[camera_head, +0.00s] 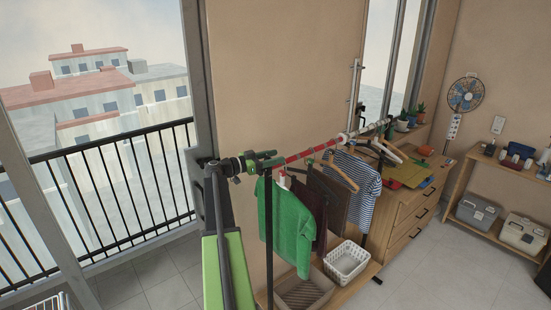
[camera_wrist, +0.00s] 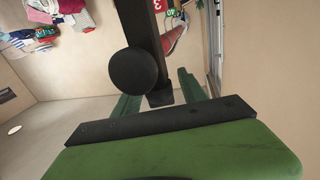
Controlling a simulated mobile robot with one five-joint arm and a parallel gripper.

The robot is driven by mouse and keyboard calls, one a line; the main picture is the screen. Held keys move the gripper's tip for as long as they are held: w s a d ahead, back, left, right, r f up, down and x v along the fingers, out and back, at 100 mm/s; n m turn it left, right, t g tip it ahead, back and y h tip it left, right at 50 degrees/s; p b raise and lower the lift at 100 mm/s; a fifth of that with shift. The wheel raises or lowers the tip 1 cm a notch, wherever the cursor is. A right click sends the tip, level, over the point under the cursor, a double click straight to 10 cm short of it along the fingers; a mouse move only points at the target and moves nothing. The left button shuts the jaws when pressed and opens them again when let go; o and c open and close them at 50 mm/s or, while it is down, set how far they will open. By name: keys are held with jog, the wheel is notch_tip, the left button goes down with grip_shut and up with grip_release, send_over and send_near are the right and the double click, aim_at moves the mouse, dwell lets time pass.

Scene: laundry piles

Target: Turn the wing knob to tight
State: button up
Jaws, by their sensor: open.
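A clothes rack has a black upright post (camera_head: 269,230) and a red and white rail (camera_head: 300,156). My gripper (camera_head: 266,160) is at the left end of the rail, by the top of the post. In the wrist view my gripper (camera_wrist: 157,95) has its two green fingers spread apart, with nothing clamped between them. A dark round part (camera_wrist: 133,70) and a black bar (camera_wrist: 145,30) stand in front of and between the fingers. I cannot tell whether the round part is the wing knob or an end cap. No wings or tight mark can be made out.
A green shirt (camera_head: 292,225), dark garments and a striped shirt (camera_head: 357,183) hang from the rack. A white basket (camera_head: 346,262) stands below. A wooden dresser (camera_head: 407,218) is behind to the right. A balcony railing (camera_head: 120,190) is at the left. Floor is clear at front right.

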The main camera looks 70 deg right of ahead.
jog(key=shift+s+d, duration=0.15)
jog(key=shift+c, duration=0.2)
grip_shut()
jog(key=shift+t, duration=0.3)
jog(key=shift+n+t+h, duration=0.4)
jog(key=shift+n+h, duration=0.2)
jog(key=shift+w+d+n+t+h, duration=0.2)
jog(key=shift+w+n+t+h, duration=0.15)
jog(key=shift+n+t+h, duration=0.45)
jog(key=shift+o, duration=0.2)
grip_release()
